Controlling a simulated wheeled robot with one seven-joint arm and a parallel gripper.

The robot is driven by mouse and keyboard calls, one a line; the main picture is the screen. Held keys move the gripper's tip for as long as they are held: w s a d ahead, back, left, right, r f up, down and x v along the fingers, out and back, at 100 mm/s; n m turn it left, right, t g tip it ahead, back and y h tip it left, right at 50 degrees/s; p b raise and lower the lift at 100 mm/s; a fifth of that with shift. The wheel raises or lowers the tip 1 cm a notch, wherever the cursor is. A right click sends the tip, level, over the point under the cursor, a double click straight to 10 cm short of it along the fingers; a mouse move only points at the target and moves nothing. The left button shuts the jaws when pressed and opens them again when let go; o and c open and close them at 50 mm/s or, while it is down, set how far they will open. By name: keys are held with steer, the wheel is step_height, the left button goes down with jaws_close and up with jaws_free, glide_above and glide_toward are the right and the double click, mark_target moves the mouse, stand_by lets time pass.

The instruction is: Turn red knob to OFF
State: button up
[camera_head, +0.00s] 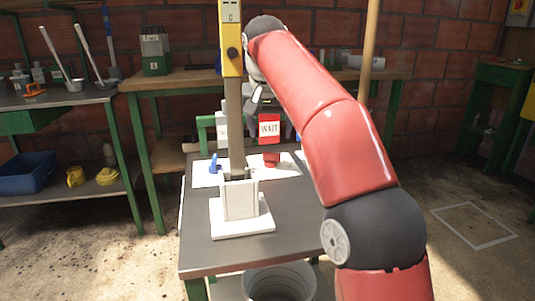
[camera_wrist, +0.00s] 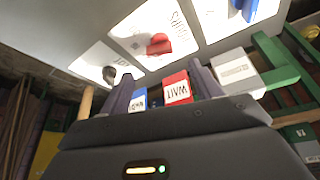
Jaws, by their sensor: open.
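The red knob (camera_wrist: 158,44) sits on a white labelled plate in the wrist view; its label is too blurred to read surely. In the head view the red knob (camera_head: 271,160) is on the table below a red block marked WAIT (camera_head: 269,128). My gripper (camera_wrist: 163,84) is open, its two dark fingers apart with nothing held between them. The knob is clear of the fingers. In the head view my gripper (camera_head: 258,100) is partly hidden by my red arm, above the back of the table. Which setting the knob points to cannot be told.
A blue knob (camera_head: 213,163) stands left of the post (camera_head: 236,130) with a yellow box (camera_head: 231,50). A dark knob (camera_wrist: 109,74) is on the neighbouring plate. A blue block (camera_wrist: 138,100) and a white block (camera_wrist: 237,72) flank the WAIT block.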

mark_target(272, 153)
steer(key=b+x, duration=0.2)
steer(key=x, duration=0.5)
steer(key=shift+w+f+b, duration=0.15)
steer(key=shift+f+b, duration=0.1)
steer(key=shift+b, duration=0.1)
steer(key=c, duration=1)
